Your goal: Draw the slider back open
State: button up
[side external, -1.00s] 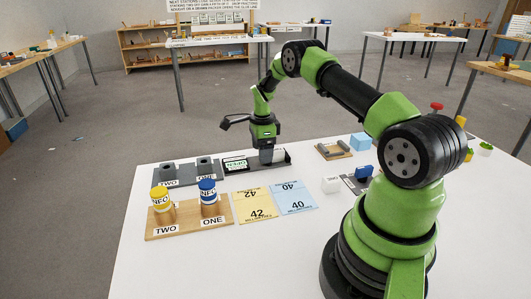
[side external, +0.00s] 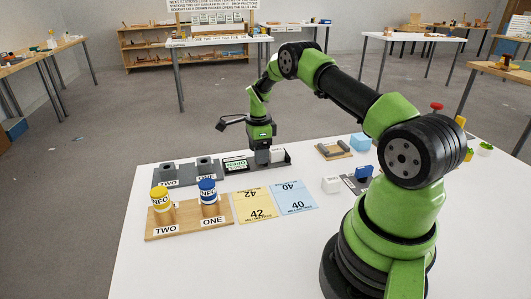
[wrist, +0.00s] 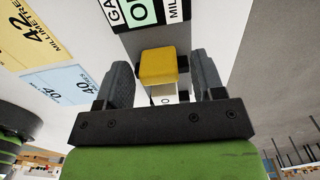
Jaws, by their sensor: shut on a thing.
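A dark slider gauge (side external: 280,163) lies along the back of the white table in the side view, with a lettered white and green label (side external: 236,164) at its left part. My gripper (side external: 263,157) points down over the gauge's track, just right of the label. In the wrist view my gripper (wrist: 161,70) has its two dark fingers on either side of a yellow-topped slider knob (wrist: 158,64), shut on it. A pale part shows below the yellow top. The label (wrist: 138,10) is cut off at the top of the wrist view. The fingers' contact is hidden in the side view.
A wooden stand (side external: 187,228) with yellow (side external: 160,195) and blue-capped (side external: 208,191) pieces stands front left. Yellow (side external: 254,206) and blue (side external: 291,197) cards lie in front of the gauge. Dark blocks marked TWO and ONE (side external: 186,173) sit left of it. A white cube (side external: 331,184) is right.

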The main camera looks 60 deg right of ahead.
jog(key=shift+w+a+f, duration=0.35)
jog(key=shift+a+f, duration=0.1)
jog(key=shift+a, duration=0.05)
dwell(1.1)
jog(key=o, duration=0.4)
jog(key=shift+r, duration=0.1)
notch_tip(320, 180, up, 7)
dwell(0.6)
